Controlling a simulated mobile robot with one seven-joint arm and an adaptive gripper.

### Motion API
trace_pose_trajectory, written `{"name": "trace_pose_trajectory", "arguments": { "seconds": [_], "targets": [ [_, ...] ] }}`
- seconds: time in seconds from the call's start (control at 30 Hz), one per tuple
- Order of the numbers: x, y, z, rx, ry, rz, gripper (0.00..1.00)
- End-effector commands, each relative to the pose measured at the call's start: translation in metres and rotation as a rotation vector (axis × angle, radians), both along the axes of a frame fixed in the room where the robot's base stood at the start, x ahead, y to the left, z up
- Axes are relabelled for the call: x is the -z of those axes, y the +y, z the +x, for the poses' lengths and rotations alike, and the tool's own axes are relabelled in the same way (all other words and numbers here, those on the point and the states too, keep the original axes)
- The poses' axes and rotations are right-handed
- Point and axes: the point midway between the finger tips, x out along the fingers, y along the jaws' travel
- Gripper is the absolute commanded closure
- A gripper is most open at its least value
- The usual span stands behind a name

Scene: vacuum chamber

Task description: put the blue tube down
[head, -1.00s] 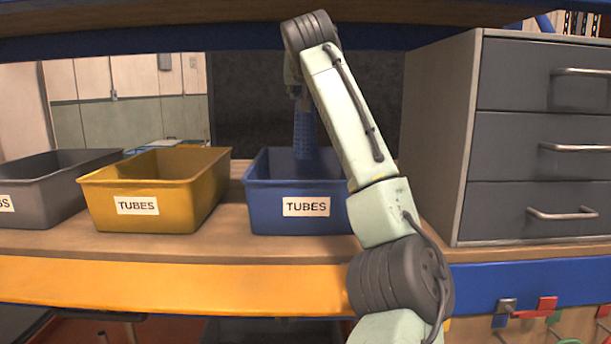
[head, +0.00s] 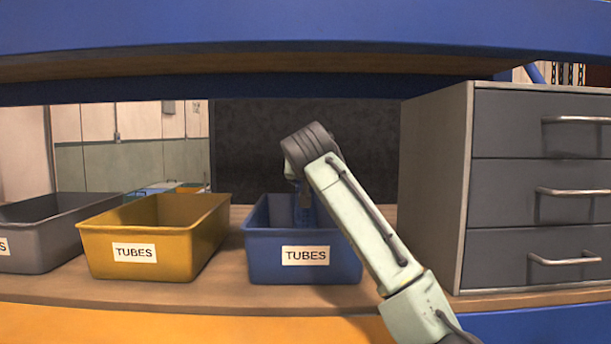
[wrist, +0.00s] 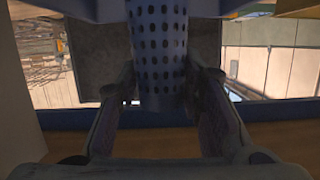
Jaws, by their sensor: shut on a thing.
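The blue tube (head: 304,214) is perforated and hangs upright from my gripper (head: 302,190). Its lower part is inside the blue bin (head: 262,262) labelled TUBES, hidden behind the bin's front wall. I cannot tell whether it touches the bin floor. In the wrist view the tube (wrist: 160,50) stands between the two fingers of my gripper (wrist: 161,98), which are shut on it. In the head view my arm hides part of the bin's right side and the fingers are hard to make out.
A yellow bin (head: 190,250) labelled TUBES and a grey bin (head: 40,245) stand to the left on the wooden shelf. A grey drawer cabinet (head: 432,190) stands close on the right. A blue shelf beam (head: 300,25) crosses above.

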Motion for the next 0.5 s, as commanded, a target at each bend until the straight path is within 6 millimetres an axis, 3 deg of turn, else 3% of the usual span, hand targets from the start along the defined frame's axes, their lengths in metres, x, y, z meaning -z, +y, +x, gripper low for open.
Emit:
{"name": "trace_pose_trajectory", "arguments": {
  "seconds": [0.4, 0.43, 0.5],
  "targets": [
    [0.0106, 0.0004, 0.0001, 0.000, 0.001, -0.001, 0.92],
    [0.0107, 0.0003, 0.0001, 0.000, 0.001, -0.001, 0.65],
    [0.0106, 0.0003, 0.0001, 0.000, 0.001, -0.001, 0.60]
  ]
}}
